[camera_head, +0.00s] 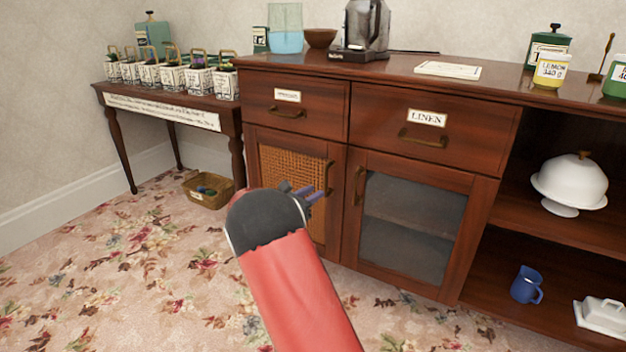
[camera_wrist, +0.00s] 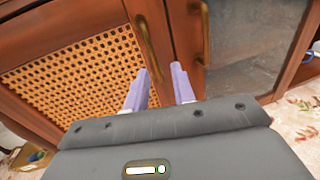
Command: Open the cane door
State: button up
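The cane door (camera_head: 283,168) is the left door of the dark wood sideboard, with a woven cane panel. It looks shut. Its brass handle (camera_head: 329,178) is an upright bar near the door's right edge. In the wrist view the cane panel (camera_wrist: 80,80) fills the left side, and the handle (camera_wrist: 149,48) stands just beyond the fingertips. My gripper (camera_head: 312,192) is in front of the door's right part, below the handle in the picture. In the wrist view my gripper's two purple fingers (camera_wrist: 160,78) are apart with nothing between them. I cannot tell whether a fingertip touches the handle.
A glass-panelled door (camera_head: 412,222) with its own handle (camera_head: 359,186) adjoins on the right. Drawers (camera_head: 300,118) sit above. A basket (camera_head: 207,196) stands on the floor at left, near a side table (camera_head: 234,118) with potted plants. Floral carpet (camera_head: 130,270) in front is clear.

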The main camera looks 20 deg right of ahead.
aim_at(325, 183)
jog(key=shift+n, duration=0.3)
jog(key=x, duration=0.5)
jog(key=w+x, duration=0.1)
jog(key=x, duration=0.2)
jog(key=shift+a+f, duration=0.1)
jog(key=shift+a, duration=0.15)
jog(key=shift+c, duration=0.4)
grip_shut()
